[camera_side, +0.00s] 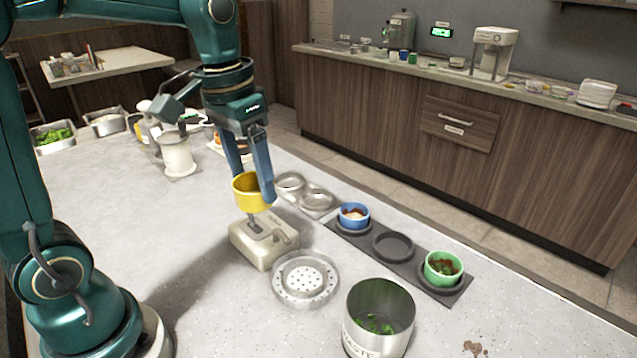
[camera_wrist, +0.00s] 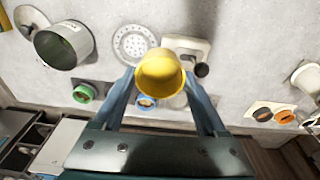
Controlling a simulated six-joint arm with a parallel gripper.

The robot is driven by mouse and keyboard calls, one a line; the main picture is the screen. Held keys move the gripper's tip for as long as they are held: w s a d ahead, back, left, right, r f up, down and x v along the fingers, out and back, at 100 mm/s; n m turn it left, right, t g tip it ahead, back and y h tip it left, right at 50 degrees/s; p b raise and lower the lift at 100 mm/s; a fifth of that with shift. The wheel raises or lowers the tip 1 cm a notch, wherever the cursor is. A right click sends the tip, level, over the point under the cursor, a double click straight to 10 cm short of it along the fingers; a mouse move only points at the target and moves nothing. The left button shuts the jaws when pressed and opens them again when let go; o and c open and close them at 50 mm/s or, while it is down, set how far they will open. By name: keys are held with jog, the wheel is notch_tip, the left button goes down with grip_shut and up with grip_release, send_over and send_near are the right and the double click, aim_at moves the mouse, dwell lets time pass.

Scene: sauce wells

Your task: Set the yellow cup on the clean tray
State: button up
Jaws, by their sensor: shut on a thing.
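The yellow cup (camera_side: 251,193) is held upright between the fingers of my gripper (camera_side: 254,190), clear of the counter. In the side view it hangs over or near a beige box (camera_side: 262,246) with a dark fitting on top. The wrist view shows the yellow cup (camera_wrist: 160,78) between both fingertips. I see no food in it, but its bottom is hidden. A light grey tray with two round empty wells (camera_side: 316,198) lies behind and right of my gripper; I take it for the clean tray. A dark tray (camera_side: 371,238) holds a blue cup (camera_side: 354,215) and a green cup (camera_side: 443,267), with an empty middle well.
A round perforated plate (camera_side: 305,281) lies in front of the beige box. A large metal bin (camera_side: 379,322) with green scraps stands at the front. A white canister (camera_side: 178,153) and food pans (camera_side: 52,135) stand at the back left. The counter's left middle is clear.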

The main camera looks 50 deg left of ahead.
jog(key=shift+r+m, duration=0.2)
jog(key=shift+m, duration=0.1)
notch_tip(320, 180, up, 4)
jog(key=shift+w+r, duration=0.1)
jog(key=shift+r, duration=0.1)
jog(key=w+a+n, duration=0.2)
jog(key=a+n, duration=0.2)
jog(key=a, duration=1.3)
jog(key=f, duration=2)
jog(key=shift+w+d, duration=0.1)
jog(key=shift+d, duration=0.15)
jog(key=shift+f, duration=0.15)
jog(key=o, duration=1.5)
